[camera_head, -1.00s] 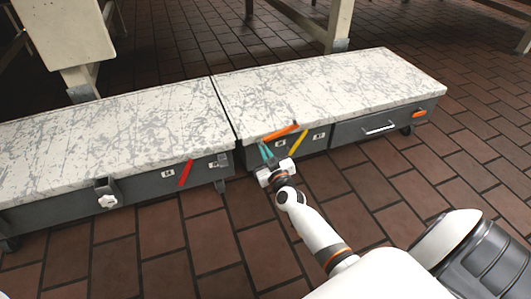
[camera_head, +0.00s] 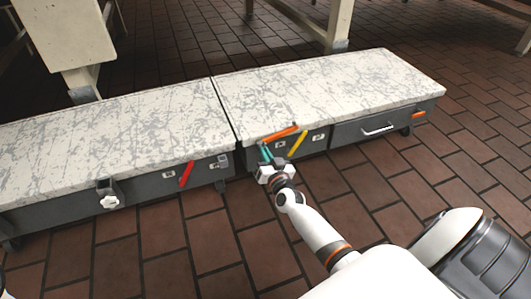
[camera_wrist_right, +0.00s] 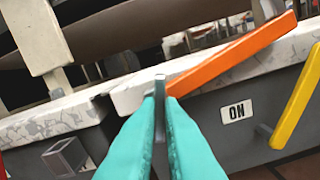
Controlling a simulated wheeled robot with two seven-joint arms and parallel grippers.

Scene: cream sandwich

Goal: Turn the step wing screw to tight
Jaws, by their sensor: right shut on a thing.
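A white, lobed knob (camera_head: 109,201) sits on a dark bracket on the front of the left bench; I cannot tell whether it is the step wing screw. My right gripper (camera_head: 265,152) is at the near left corner of the right bench. In the right wrist view its teal fingers (camera_wrist_right: 158,108) are closed on a thin grey metal piece (camera_wrist_right: 160,82). This piece is at the left end of an orange lever (camera_wrist_right: 232,55), also visible in the head view (camera_head: 281,133). The fingers hide part of the piece. My left gripper is not in view.
A yellow lever (camera_head: 298,142) stands just right of my right gripper, near an ON label (camera_wrist_right: 236,112). A red lever (camera_head: 186,174) is on the left bench (camera_head: 110,140). A drawer with a white handle (camera_head: 378,130) is further right. Brick floor in front is clear.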

